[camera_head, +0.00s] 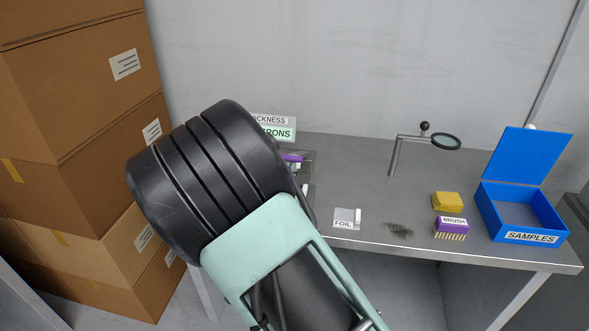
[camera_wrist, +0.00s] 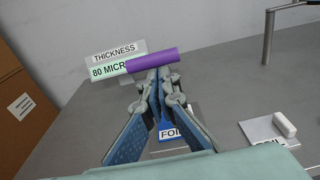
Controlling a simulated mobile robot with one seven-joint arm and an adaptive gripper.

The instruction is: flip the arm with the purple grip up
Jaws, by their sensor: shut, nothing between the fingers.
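The purple grip (camera_wrist: 152,62) is a smooth cylinder lying roughly crosswise in the wrist view, tilted slightly up to the right. A small part of the purple grip (camera_head: 292,158) shows in the head view, beside my dark arm. The lever it belongs to is mostly hidden behind my fingers. My gripper (camera_wrist: 160,84) is shut and empty, its fingertips close together just below the purple grip in the picture. I cannot tell whether they touch it. In the head view my arm hides the gripper and most of the device.
A display reading thickness and 80 microns (camera_wrist: 108,66) stands behind the grip. Cardboard boxes (camera_head: 80,90) stand left.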

